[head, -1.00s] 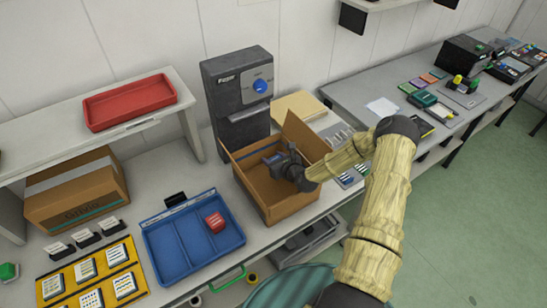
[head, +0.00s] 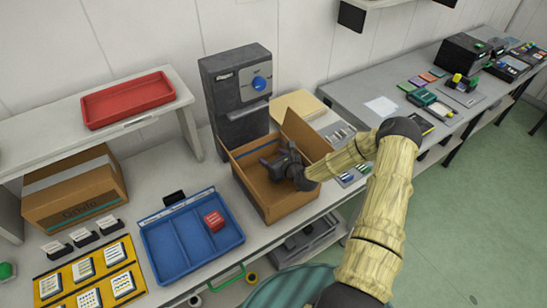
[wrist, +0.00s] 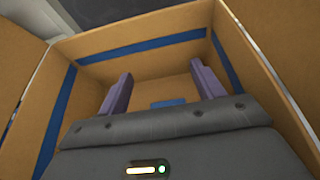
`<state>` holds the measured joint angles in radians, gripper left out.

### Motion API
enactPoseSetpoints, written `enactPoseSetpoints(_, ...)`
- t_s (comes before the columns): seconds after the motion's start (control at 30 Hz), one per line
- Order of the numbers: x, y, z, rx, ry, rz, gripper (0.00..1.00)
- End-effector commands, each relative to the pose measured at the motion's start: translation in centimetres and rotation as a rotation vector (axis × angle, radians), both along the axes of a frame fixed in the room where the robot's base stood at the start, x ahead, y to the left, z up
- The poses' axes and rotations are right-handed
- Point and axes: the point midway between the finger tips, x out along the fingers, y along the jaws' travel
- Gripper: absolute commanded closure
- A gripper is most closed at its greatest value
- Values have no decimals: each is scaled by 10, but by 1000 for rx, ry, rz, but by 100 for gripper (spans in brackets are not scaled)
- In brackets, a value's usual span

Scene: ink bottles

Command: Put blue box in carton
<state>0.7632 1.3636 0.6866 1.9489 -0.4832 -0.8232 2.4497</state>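The open brown carton (head: 292,203) stands on the bench, with a blue stripe along its inner walls. My gripper (head: 268,164) reaches into the carton from the right. In the wrist view my gripper's two purple-grey fingers (wrist: 158,92) are spread apart with nothing pinched between them. A small blue patch, seemingly the blue box (wrist: 168,104), shows low inside the carton, beyond the gripper body and between the fingers. Most of it is hidden by the gripper body. In the head view the blue box is hidden by the gripper and carton.
A closed carton (head: 75,190) sits under the shelf, and a red tray (head: 127,99) lies on top.

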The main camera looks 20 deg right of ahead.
Motion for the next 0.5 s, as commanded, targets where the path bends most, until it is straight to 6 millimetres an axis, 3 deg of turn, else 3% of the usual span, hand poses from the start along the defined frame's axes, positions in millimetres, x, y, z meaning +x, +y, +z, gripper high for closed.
enactPoseSetpoints(0.03, -5, 1, -12, 2, 19, 1, 33)
enactPoseSetpoints(0.13, -5, 1, -12, 3, 19, 2, 33)
enactPoseSetpoints(0.43, -5, 1, 6, 1, 18, 4, 33)
enactPoseSetpoints(0.5, -15, -4, 3, 3, 18, 0, 33)
